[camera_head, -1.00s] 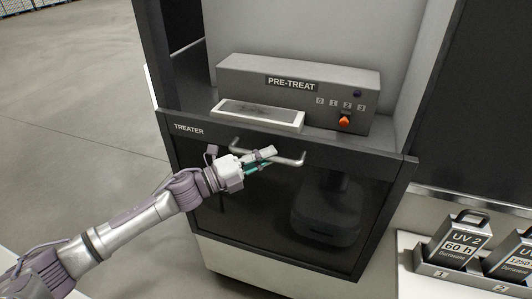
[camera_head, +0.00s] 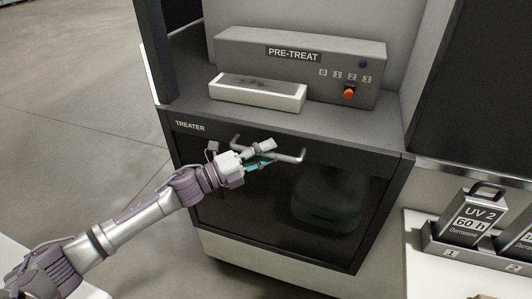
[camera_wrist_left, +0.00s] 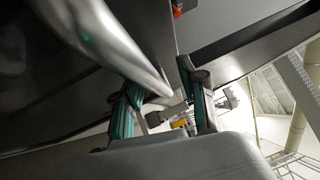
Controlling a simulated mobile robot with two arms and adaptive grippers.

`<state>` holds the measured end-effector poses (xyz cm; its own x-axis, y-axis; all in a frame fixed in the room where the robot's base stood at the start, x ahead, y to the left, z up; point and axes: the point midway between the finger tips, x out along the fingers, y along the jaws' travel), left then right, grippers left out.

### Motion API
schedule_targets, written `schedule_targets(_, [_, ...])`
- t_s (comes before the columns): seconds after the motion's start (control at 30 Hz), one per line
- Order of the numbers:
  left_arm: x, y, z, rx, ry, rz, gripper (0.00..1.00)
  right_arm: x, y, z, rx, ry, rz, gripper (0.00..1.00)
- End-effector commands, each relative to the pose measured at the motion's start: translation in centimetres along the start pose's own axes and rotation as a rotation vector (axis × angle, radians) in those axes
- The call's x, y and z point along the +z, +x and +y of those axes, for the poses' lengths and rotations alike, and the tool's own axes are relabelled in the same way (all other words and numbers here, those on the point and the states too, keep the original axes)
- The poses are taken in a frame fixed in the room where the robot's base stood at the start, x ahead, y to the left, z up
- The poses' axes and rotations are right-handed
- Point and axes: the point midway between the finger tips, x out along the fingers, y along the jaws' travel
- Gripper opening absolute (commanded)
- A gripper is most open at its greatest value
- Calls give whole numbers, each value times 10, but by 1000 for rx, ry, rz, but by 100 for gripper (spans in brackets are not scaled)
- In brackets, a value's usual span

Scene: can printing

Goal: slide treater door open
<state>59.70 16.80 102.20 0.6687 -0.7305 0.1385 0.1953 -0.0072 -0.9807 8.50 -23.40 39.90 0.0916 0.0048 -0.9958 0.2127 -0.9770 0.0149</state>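The treater door (camera_head: 250,190) is a dark, see-through panel on the front of the treater. A bent silver handle (camera_head: 290,156) runs across its upper part. My left gripper (camera_head: 266,151) is at the middle of this handle. Its two teal-padded fingers are apart, with the handle at or between them. In the left wrist view the silver handle (camera_wrist_left: 110,50) comes from the upper left towards the gap between the spread fingertips (camera_wrist_left: 160,85). Whether both fingers touch the handle is hard to tell. My right gripper is not in view.
A grey PRE-TREAT box (camera_head: 300,73) with an orange knob (camera_head: 349,92) and a white tray (camera_head: 250,104) stand on the treater's shelf above the door. A UV 2 can-like block (camera_head: 470,222) sits in a rack at right. Open floor (camera_head: 70,110) lies left.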

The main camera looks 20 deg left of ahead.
Motion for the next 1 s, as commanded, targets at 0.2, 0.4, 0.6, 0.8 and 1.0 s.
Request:
schedule_targets(0.2, [0, -3, 1, 2, -1, -1, 41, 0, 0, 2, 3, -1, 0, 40])
schedule_targets(0.4, [0, -32, 2, 6, -2, -1, 41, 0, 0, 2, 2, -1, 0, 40])
schedule_targets(0.6, [-1, -75, 2, 6, -2, -1, 41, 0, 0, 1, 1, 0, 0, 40])
schedule_targets(0.8, [0, -106, 2, 4, -2, -1, 41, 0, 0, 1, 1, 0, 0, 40])
schedule_targets(1.0, [0, -119, 0, 1, -1, 0, 41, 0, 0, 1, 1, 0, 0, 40])
